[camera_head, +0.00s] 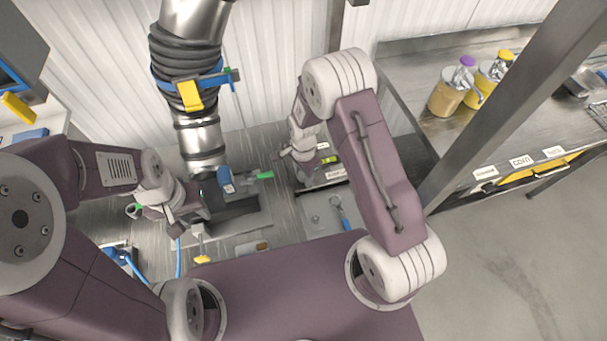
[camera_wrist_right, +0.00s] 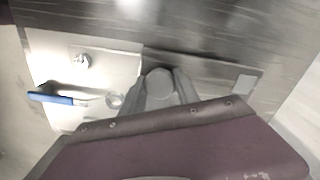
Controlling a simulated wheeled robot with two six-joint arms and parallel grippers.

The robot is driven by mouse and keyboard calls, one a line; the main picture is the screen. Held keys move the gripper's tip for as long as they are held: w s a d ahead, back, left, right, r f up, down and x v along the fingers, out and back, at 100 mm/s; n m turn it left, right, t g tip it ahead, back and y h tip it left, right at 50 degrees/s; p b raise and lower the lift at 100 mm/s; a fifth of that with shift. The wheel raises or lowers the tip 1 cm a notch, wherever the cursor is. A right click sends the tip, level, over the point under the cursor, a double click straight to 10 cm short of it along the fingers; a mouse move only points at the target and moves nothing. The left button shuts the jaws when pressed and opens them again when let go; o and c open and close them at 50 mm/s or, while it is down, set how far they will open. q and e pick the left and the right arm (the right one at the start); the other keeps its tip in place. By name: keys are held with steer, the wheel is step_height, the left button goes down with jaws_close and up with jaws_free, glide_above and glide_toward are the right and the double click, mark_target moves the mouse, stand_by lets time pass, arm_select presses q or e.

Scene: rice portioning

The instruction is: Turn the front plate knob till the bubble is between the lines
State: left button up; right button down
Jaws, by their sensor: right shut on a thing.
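My right gripper (camera_wrist_right: 163,95) is shut on a round grey knob (camera_wrist_right: 160,80), with one finger on each side of it. The knob stands on a dark plate (camera_wrist_right: 215,72) in the right wrist view. In the head view my right gripper (camera_head: 305,165) hangs beside a small yellow-green vial (camera_head: 329,160), which looks like the level. The bubble and lines are too small to make out. A white label (camera_head: 336,173) sits just below the vial. My left gripper (camera_head: 178,218) is near the dark tray under the steel spout; its finger gap is unclear.
A pale plate (camera_wrist_right: 110,57) with a small metal knob (camera_wrist_right: 80,62) and a blue-handled tool (camera_wrist_right: 55,98) lies beside the held knob. A steel spout (camera_head: 198,135) stands between my arms. Jars (camera_head: 447,95) stand on the right-hand bench.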

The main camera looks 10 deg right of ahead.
mark_target(303, 175)
steer(key=shift+w+m, duration=0.1)
steer(key=shift+m, duration=0.2)
stand_by(0.4)
steer(key=c, duration=0.9)
jaws_free()
steer(key=shift+r, duration=0.4)
step_height(303, 175, up, 8)
steer(key=shift+r+b, duration=0.2)
steer(key=shift+b, duration=0.6)
